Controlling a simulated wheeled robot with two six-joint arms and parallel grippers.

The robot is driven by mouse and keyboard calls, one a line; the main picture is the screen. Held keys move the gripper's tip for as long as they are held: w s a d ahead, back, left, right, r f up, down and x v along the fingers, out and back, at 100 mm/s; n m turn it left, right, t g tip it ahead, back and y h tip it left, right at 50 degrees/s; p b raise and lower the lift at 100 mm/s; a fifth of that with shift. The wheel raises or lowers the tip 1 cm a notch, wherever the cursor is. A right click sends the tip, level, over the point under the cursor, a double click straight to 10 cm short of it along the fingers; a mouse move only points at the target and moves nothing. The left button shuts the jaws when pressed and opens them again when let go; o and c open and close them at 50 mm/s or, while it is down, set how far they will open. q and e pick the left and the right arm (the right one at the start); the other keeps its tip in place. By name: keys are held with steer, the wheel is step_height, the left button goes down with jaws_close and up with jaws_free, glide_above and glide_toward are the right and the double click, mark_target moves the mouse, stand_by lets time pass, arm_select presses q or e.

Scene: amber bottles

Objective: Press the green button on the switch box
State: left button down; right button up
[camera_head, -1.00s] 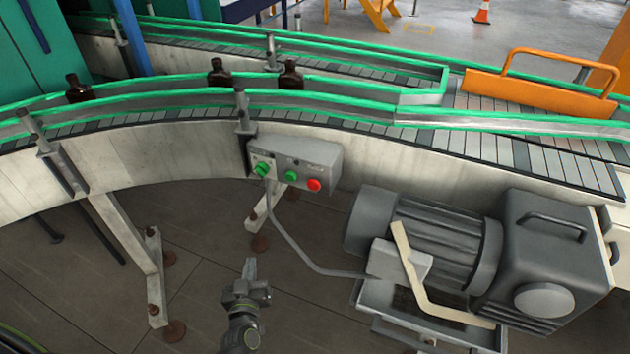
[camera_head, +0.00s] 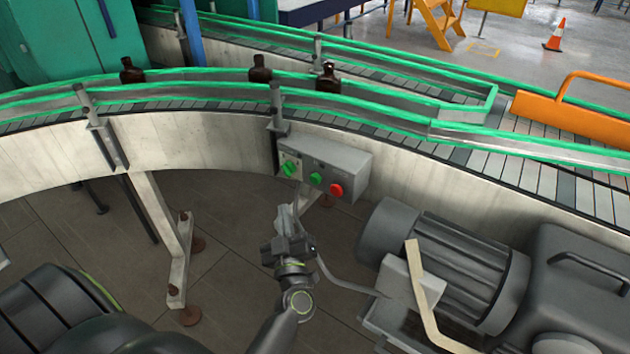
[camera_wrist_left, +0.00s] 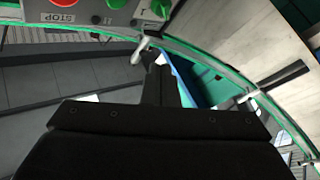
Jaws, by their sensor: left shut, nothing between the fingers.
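The grey switch box (camera_head: 350,165) is fixed to the side of the conveyor. Its green button (camera_head: 316,178) sits between a green rotary switch (camera_head: 289,168) on the left and a red button (camera_head: 336,190) on the right. My left gripper (camera_head: 288,218) is shut and empty, just below the box in the picture and apart from the buttons. In the left wrist view, the shut fingers (camera_wrist_left: 159,80) point up the picture. The box (camera_wrist_left: 85,20) is cut off at the top left there, with the green button (camera_wrist_left: 115,3) and a STOP label partly showing. My right gripper is not in view.
A curved conveyor (camera_head: 200,150) with green rails carries several amber bottles (camera_head: 328,78). A grey motor (camera_head: 450,260) stands right of my gripper. A grey cable runs from the box towards the motor. A support leg (camera_head: 165,240) stands to the left over open floor.

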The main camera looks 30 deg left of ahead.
mark_target(315, 179)
arm_select(q)
steer(key=w+b, duration=0.1)
steer(key=w, duration=0.7)
steer(key=shift+w+d, duration=0.3)
steer(key=shift+w, duration=0.05)
stand_by(1.6)
steer(key=shift+w, duration=0.1)
steer(key=shift+w, duration=0.3)
